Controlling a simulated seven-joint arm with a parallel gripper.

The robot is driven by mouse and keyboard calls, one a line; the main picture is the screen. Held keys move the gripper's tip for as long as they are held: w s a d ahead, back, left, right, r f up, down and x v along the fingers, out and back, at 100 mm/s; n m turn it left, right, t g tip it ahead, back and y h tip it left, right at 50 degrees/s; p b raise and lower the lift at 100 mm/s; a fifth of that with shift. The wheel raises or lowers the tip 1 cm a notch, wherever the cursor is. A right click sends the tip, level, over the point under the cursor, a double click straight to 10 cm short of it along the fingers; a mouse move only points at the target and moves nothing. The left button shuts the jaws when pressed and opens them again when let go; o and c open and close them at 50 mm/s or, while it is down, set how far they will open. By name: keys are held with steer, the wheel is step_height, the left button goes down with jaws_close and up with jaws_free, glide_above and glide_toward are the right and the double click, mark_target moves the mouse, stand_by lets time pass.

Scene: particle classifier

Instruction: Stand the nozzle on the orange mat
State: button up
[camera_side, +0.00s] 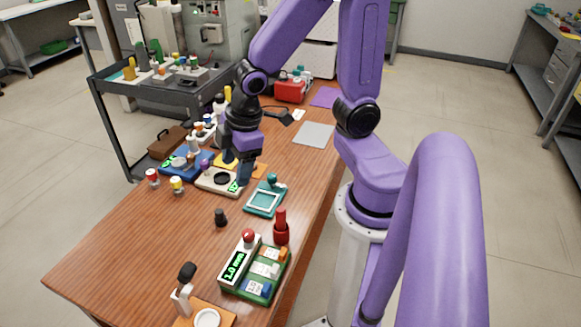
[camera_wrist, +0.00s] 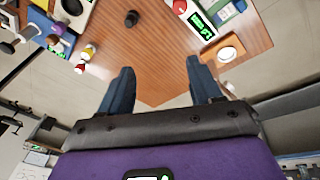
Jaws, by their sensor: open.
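A small dark nozzle-like piece (camera_side: 220,217) stands on the wooden table in front of my gripper; I take it for the nozzle. A dark piece, likely the same one, shows near the top of the wrist view (camera_wrist: 131,18). My gripper (camera_side: 244,172) points down over the white device with a round black dial (camera_side: 218,181). In the wrist view my gripper (camera_wrist: 160,66) has its fingers spread, with nothing between them.
A teal framed tray (camera_side: 265,199), a red bottle (camera_side: 281,230) and a green device with a display (camera_side: 255,268) stand along the right. Red and yellow capped vials (camera_side: 177,185) stand at the left. The table's front left is clear.

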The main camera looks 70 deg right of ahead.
steer(key=s+a+r+n+g, duration=0.1)
steer(key=s+r, duration=0.1)
steer(key=s, duration=0.4)
steer(key=s+r+n+g, duration=0.1)
steer(key=s, duration=0.5)
steer(key=shift+s+a+r, duration=0.35)
steer(key=shift+s+r, duration=0.05)
